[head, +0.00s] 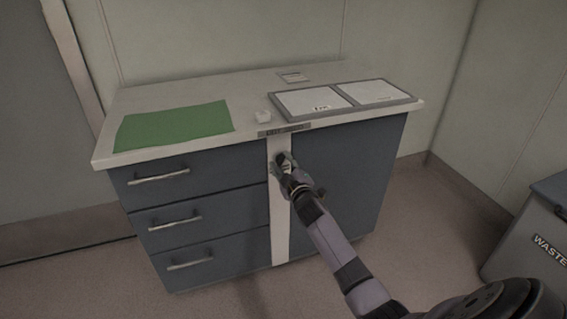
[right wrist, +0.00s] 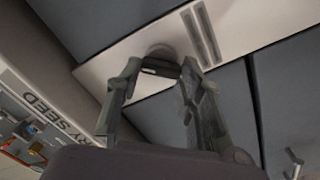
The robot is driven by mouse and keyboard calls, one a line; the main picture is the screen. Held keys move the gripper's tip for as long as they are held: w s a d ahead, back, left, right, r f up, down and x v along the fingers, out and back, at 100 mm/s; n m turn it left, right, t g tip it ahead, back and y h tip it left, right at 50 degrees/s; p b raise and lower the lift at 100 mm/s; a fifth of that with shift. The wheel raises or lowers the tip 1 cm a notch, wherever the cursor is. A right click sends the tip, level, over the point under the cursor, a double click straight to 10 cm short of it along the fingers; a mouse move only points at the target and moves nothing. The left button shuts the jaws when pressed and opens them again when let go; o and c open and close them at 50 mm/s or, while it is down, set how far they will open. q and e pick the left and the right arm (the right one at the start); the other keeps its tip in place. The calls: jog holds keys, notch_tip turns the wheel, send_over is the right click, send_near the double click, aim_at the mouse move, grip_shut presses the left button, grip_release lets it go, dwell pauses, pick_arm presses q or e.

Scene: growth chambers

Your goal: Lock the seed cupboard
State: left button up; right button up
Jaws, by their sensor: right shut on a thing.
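The seed cupboard (head: 335,185) is a low blue-grey unit under a white top, with a closed door on the right and closed drawers on the left. A white upright strip (head: 279,215) runs between them. My right gripper (head: 284,161) is at the upper part of this strip. In the right wrist view its fingers (right wrist: 160,70) are shut on a dark lock knob (right wrist: 161,65) with a round base on the pale strip. The gripper hides most of the knob in the head view. My left gripper is not in view.
A waste bin (head: 525,240) stands at the right edge. The floor in front of the drawers is clear.

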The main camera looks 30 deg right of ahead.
jog(key=n, duration=0.4)
jog(key=shift+f+n, duration=0.15)
jog(key=shift+n, duration=1.25)
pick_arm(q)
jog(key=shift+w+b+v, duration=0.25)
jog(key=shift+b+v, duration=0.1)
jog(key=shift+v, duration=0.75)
pick_arm(e)
jog(key=shift+n, duration=0.7)
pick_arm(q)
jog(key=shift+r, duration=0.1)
pick_arm(e)
jog(key=shift+f, duration=0.1)
jog(key=o, duration=1.2)
jog(key=shift+c, duration=0.2)
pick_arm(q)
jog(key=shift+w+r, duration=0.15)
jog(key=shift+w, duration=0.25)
